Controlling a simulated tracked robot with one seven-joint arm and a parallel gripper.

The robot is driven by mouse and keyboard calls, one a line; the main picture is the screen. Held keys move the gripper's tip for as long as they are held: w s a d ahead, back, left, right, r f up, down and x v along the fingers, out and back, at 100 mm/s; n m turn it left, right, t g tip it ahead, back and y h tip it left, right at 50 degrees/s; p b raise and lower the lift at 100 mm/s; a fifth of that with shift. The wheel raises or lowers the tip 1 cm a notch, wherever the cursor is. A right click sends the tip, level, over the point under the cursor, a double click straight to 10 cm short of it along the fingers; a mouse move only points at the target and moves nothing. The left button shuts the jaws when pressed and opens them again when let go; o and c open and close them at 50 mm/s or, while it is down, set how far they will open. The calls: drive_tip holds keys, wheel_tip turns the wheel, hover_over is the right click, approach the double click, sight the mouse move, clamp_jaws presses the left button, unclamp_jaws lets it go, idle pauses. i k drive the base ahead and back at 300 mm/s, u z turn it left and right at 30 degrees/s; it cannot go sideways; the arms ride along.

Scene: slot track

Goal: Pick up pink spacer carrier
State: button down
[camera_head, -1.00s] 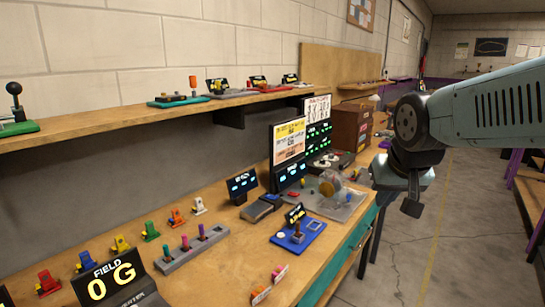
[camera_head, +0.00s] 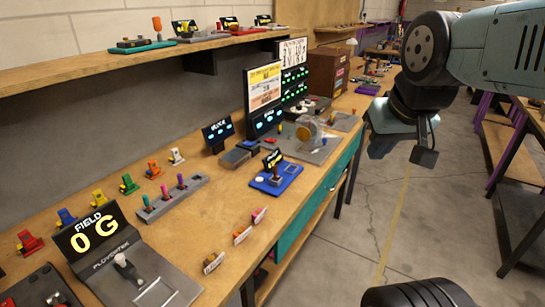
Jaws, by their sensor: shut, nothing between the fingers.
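A small pink block with a pale label (camera_head: 259,215) stands near the front edge of the wooden workbench, at the far end of a short row; it looks like the pink spacer carrier. A similar orange block (camera_head: 242,234) and a tan block (camera_head: 213,262) stand in the same row. My gripper (camera_head: 403,148) hangs in the air over the aisle, right of the bench and well apart from the pink block. It is shut and holds nothing; its fingertips are small and dark here.
A grey strip with coloured pegs (camera_head: 172,196) and a blue joystick pad (camera_head: 276,182) lie behind the row. A "0 G" console (camera_head: 130,262) stands at lower left. Coloured clamp-like pieces line the back. The upper shelf (camera_head: 110,67) overhangs the bench. The aisle floor (camera_head: 390,215) is clear.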

sight(258, 213)
drive_tip(key=z, duration=1.2)
drive_tip(key=i, duration=0.1)
drive_tip(key=u, duration=2.7)
drive_tip(key=k, duration=1.3)
drive_tip(key=z, duration=0.2)
drive_tip(key=i, duration=1)
drive_tip(key=z, duration=0.05)
